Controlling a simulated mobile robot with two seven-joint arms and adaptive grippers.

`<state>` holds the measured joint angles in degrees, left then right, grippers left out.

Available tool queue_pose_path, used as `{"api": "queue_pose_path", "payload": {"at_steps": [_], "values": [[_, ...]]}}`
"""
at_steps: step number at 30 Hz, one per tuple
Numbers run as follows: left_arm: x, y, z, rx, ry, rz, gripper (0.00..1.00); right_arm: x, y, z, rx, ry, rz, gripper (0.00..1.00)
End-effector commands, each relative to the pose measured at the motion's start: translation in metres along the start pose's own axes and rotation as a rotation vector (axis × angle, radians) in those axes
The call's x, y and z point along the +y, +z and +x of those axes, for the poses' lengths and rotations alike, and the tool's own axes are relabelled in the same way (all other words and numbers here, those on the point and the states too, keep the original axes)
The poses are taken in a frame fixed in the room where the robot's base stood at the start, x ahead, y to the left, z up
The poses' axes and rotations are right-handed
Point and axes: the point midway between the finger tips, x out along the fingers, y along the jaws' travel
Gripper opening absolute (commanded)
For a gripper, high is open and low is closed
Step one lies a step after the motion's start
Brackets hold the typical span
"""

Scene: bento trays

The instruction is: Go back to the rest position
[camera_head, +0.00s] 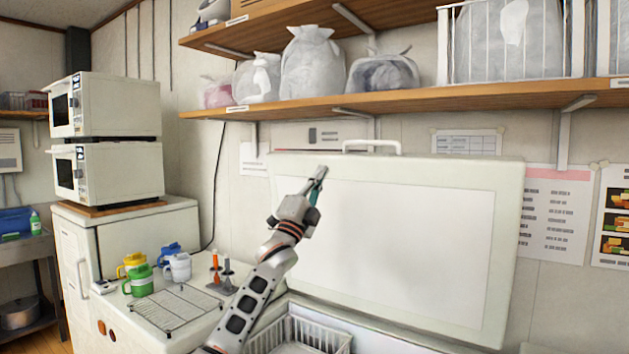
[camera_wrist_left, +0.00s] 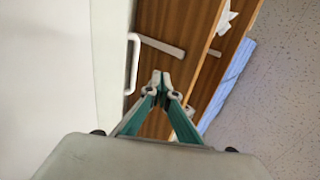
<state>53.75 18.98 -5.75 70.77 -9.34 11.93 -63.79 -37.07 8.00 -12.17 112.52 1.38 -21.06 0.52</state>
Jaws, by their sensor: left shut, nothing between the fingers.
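My left gripper (camera_head: 318,180) is raised in front of the open white lid (camera_head: 400,250) in the head view. It points up and is just below the lid's top edge, left of the lid's handle (camera_head: 372,146). In the left wrist view its teal-sided fingers (camera_wrist_left: 160,82) meet at the tips with nothing between them. The lid handle also shows in the left wrist view (camera_wrist_left: 133,65), left of the fingers. I cannot tell whether the gripper touches the lid. My right gripper is not in view.
A wooden shelf (camera_head: 420,98) with wrapped bags (camera_head: 313,65) hangs above the gripper. A white basket (camera_head: 300,335) is in the open unit below. A wire rack (camera_head: 172,310), cups (camera_head: 140,280) and stacked microwaves (camera_head: 105,140) stand at the left.

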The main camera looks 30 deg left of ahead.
Motion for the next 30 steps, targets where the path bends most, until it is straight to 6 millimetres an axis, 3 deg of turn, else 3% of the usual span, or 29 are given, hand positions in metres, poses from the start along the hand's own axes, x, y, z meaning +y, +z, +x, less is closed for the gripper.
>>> {"api": "queue_pose_path", "payload": {"at_steps": [10,18,20,23,26,30], "values": [[-0.015,0.000,-0.025,0.001,-0.001,0.000,0.00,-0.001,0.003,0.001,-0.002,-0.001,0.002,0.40],[-0.009,-0.002,-0.031,-0.002,0.015,-0.005,0.00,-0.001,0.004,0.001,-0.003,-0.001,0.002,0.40],[0.003,-0.006,-0.040,-0.006,0.042,-0.015,0.00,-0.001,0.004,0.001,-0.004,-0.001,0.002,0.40],[0.038,-0.015,-0.069,-0.025,0.130,-0.049,0.00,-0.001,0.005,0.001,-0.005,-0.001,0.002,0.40],[0.084,-0.028,-0.114,-0.060,0.254,-0.097,0.00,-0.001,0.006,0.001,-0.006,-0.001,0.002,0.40],[0.140,-0.045,-0.192,-0.132,0.437,-0.166,0.00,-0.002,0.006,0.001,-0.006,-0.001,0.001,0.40]]}}
